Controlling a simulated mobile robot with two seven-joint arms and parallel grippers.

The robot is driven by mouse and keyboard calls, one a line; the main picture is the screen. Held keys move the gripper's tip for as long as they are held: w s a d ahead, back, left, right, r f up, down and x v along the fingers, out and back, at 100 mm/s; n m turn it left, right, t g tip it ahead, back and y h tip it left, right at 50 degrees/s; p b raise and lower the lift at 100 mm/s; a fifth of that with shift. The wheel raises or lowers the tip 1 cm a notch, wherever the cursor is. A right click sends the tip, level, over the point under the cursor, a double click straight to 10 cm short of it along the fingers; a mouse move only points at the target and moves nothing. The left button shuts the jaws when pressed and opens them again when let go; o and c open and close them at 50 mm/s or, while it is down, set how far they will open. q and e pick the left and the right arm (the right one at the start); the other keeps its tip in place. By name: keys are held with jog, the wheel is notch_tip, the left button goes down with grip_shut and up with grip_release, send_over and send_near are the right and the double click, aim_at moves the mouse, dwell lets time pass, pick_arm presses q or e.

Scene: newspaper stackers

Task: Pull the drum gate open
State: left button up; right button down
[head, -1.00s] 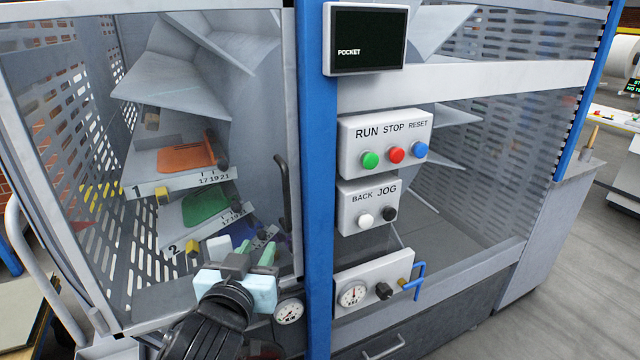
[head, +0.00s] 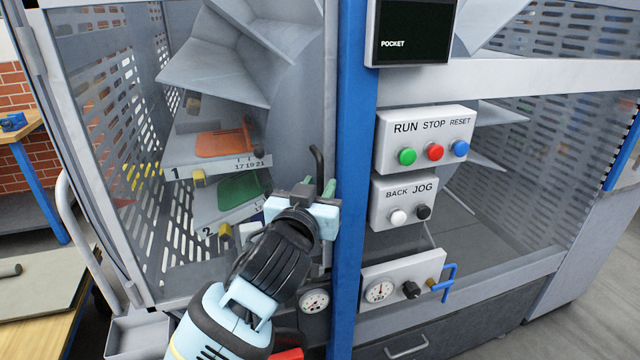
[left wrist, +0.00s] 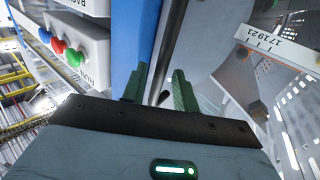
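The drum gate (head: 92,160) is a grey-framed clear panel across the left bay, its handle edge beside the blue post (head: 354,200). Its dark upright handle (head: 317,160) shows above my left gripper (head: 320,187), which hides the lower part. In the left wrist view, the two green fingers of my left gripper (left wrist: 160,82) are apart, with the dark handle bar (left wrist: 176,45) running between them in the picture. Whether the fingers touch it I cannot tell. My right gripper is not in view.
Behind the panel, drum pockets hold an orange piece (head: 222,142) and a green piece (head: 240,188). Right of the post are the RUN/STOP/RESET box (head: 425,140), the BACK/JOG box (head: 403,203) and a gauge panel with a blue lever (head: 445,283). A wooden bench (head: 30,310) stands at left.

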pick_arm(q)
jog(key=shift+x, duration=0.8)
grip_shut()
